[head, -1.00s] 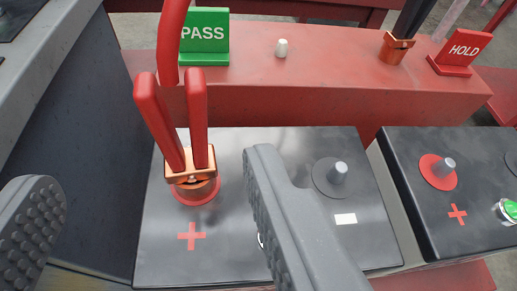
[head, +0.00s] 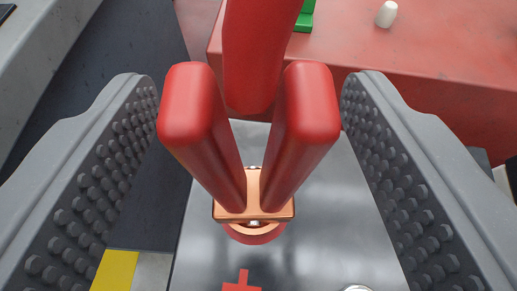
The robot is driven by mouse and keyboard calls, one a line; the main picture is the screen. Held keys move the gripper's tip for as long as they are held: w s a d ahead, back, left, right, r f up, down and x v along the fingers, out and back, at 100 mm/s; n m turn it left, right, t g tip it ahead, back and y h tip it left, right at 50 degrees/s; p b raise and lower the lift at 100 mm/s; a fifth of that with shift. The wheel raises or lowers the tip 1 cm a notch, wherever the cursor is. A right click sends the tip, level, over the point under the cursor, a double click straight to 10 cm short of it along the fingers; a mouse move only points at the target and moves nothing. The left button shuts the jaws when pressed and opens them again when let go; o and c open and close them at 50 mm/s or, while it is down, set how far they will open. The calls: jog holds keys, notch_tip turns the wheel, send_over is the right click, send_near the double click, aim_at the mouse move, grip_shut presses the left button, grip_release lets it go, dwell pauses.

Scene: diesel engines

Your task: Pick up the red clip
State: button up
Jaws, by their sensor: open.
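The red clip (head: 290,140) has two red handles that rise toward the camera from a copper-coloured jaw piece (head: 253,195). It sits on the red-ringed post of a dark battery top (head: 325,225), just above a red plus mark (head: 241,283). A thick red cable (head: 258,50) runs up from behind the handles. My gripper (head: 247,95) is open. One ridged finger is on each side of the handles, with a gap on both sides. The clip's lower jaws are partly hidden by the handles.
A red beam (head: 430,75) lies behind the battery and carries a white knob (head: 386,14) and part of a green block (head: 304,18). A grey rail (head: 40,60) runs along the left. A yellow patch (head: 115,270) shows at lower left.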

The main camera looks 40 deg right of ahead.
jog(key=x, duration=0.2)
jog(key=shift+w+d+f, duration=0.2)
jog(key=shift+d+f, duration=0.05)
jog(key=shift+r, duration=0.1)
grip_shut()
jog(key=shift+r, duration=0.1)
jog(key=s+a+r+p, duration=0.2)
jog(key=s, duration=0.5)
jog(key=s+a+r+p, duration=0.2)
jog(key=s+a+r, duration=0.1)
jog(key=s, duration=0.5)
jog(key=shift+a, duration=0.25)
